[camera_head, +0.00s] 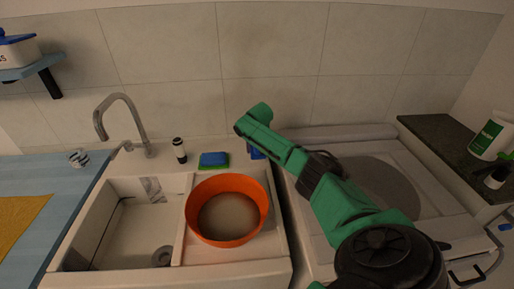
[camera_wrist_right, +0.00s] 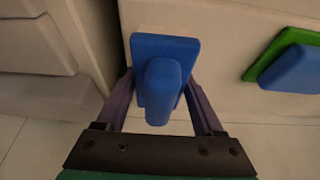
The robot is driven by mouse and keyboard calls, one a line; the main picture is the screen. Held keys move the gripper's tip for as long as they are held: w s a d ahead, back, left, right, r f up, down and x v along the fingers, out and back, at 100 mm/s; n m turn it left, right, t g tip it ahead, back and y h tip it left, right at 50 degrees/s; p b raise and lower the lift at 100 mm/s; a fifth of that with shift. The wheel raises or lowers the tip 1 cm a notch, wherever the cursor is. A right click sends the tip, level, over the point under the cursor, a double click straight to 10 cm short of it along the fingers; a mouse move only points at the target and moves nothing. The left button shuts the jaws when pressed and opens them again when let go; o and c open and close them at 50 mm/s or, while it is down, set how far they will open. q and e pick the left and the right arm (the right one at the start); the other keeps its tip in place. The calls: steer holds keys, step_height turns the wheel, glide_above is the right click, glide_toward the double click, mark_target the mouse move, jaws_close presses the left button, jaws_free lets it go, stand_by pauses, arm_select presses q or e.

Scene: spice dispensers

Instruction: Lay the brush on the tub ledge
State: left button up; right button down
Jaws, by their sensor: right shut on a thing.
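The blue brush (camera_wrist_right: 163,80) has a flat rectangular plate and a raised rounded handle. My right gripper (camera_wrist_right: 160,92) is shut on it, one finger on each side. In the head view only a small blue part of the brush (camera_head: 256,153) shows beside my green arm, and my right gripper is hidden there. The brush is over the right end of the pale ledge (camera_head: 193,152) behind the sink basins. I cannot tell whether it touches the ledge. My left gripper is in neither view.
A blue and green sponge (camera_head: 214,160) lies left of the brush. A small dark-capped bottle (camera_head: 179,150) and the tap (camera_head: 128,121) stand further left. An orange bowl (camera_head: 227,209) sits in the right basin. A dark gap separates the sink from the white appliance (camera_head: 447,201).

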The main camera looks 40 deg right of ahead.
steer(key=shift+f, duration=0.1)
jaws_free()
steer(key=v, duration=1.2)
steer(key=shift+b, duration=0.35)
